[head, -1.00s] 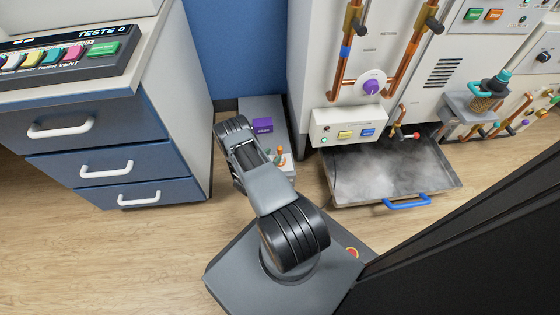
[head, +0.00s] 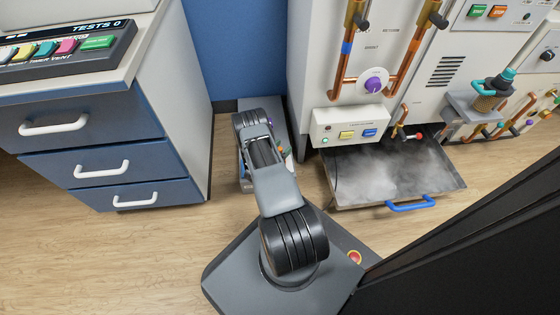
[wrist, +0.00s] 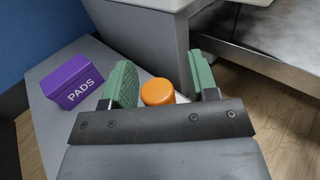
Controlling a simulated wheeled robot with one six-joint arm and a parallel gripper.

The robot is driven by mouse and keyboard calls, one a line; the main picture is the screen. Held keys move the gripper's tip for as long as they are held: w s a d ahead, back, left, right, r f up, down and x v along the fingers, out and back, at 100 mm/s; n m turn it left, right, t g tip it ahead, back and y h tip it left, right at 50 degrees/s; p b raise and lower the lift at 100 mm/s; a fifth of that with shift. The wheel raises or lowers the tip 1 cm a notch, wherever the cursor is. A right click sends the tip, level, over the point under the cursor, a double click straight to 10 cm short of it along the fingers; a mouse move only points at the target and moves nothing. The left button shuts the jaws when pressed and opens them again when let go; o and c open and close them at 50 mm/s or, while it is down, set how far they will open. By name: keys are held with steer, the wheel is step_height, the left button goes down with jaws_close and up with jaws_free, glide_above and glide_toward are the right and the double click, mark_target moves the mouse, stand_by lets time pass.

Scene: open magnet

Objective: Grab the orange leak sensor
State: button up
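The orange leak sensor (wrist: 157,92) shows in the wrist view as a round orange top with a pale part below it. It stands between the two green fingers of my gripper (wrist: 160,66), nearer the left one. The fingers are open, with a visible gap on the right side. The black gripper bar hides the sensor's lower part. In the head view my arm covers the gripper, and I cannot make out the sensor there.
A purple PADS box (wrist: 75,82) sits on the grey surface (wrist: 50,120), left of my gripper. A white cabinet (wrist: 155,40) stands just beyond. In the head view a steaming metal drawer (head: 350,190) is open to the right, and blue drawers (head: 100,140) stand left.

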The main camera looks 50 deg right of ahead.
jaws_close()
stand_by(0.6)
